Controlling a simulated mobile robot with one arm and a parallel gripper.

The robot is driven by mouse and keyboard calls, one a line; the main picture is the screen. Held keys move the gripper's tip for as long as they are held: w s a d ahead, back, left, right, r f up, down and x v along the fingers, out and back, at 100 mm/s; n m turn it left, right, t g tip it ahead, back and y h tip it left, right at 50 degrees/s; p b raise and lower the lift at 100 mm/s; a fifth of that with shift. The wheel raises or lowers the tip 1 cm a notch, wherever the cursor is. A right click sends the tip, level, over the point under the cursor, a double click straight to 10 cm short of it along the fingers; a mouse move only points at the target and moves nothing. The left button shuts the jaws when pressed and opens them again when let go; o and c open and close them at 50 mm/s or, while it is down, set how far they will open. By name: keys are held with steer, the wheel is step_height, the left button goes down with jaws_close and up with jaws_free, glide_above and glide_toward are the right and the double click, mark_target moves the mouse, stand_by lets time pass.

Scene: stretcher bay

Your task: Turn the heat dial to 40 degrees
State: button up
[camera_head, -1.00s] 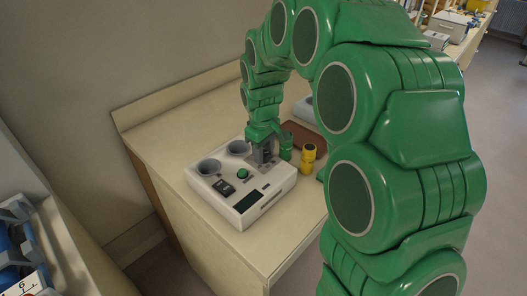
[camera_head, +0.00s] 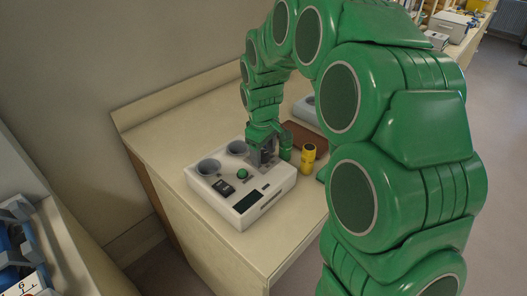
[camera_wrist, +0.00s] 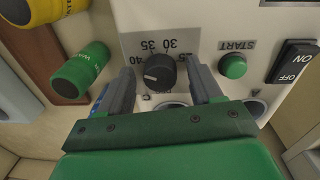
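The heat dial (camera_wrist: 159,72) is a dark round knob on the white device (camera_head: 222,205). In the wrist view its printed scale (camera_wrist: 160,43) appears upside down, with 40 at the left, 35 and 30 above and 25 at the right. A pale mark on the knob seems to lie on its left side, near 40; I cannot read it exactly. My gripper (camera_wrist: 161,68) is open, one finger on each side of the dial, with visible gaps to it. In the head view my gripper (camera_head: 264,157) is over the device and largely hides the dial.
A green START button (camera_wrist: 232,66) and an ON/OFF switch (camera_wrist: 293,62) are right of the dial. A green container (camera_wrist: 80,72) and a yellow container (camera_head: 308,158) stand beside the device. Two round cups (camera_head: 208,167) sit in its top. The table's front left is clear.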

mark_target(264, 153)
steer(key=shift+r, duration=0.1)
step_height(264, 153, up, 8)
steer(key=shift+s+a+f, duration=0.15)
steer(key=shift+f, duration=0.05)
stand_by(0.4)
steer(key=shift+w+d+m+y, duration=0.25)
steer(key=shift+w+m+y, duration=0.1)
steer(key=shift+m, duration=0.75)
steer(key=shift+w+f+m+g, duration=0.1)
steer(key=shift+m+g, duration=0.3)
steer(key=shift+m, duration=0.2)
steer(key=shift+a+f, duration=0.15)
steer(key=shift+f, duration=3.6)
